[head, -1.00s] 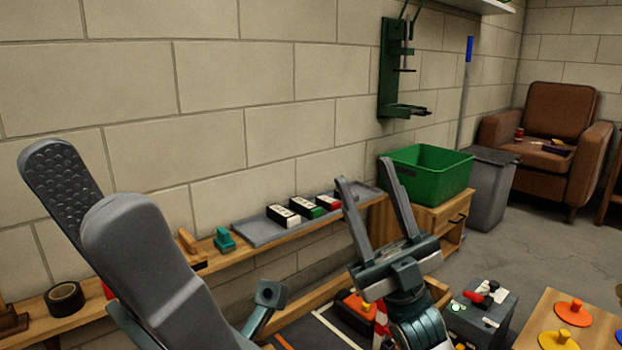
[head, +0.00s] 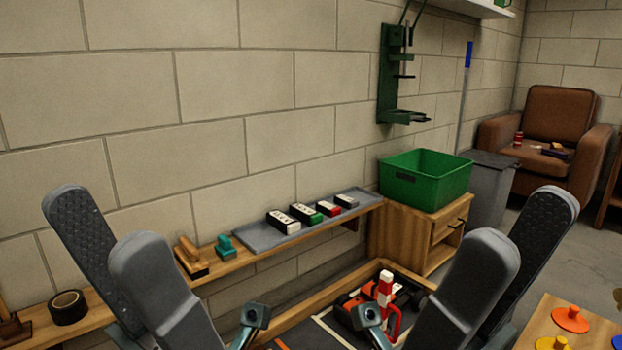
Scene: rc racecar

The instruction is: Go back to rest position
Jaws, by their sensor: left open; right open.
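My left gripper (head: 108,240) is at the lower left of the head view, close to the camera, with its two grey fingers spread apart and nothing between them. My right gripper (head: 515,240) is at the lower right, also raised close to the camera, with its fingers spread and empty. Both point upward and touch nothing that I can see. Behind and between them, an orange and black racecar (head: 350,308) with a red and white part (head: 386,290) sits in a wood-edged area, partly hidden by my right arm.
A wall shelf (head: 215,277) holds a grey tray (head: 262,238) with several small blocks, a teal item (head: 225,246) and black tape (head: 67,307). A green bin (head: 427,180) stands on a wooden cabinet (head: 400,238). A table (head: 545,318) with coloured knobbed pieces is at the lower right.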

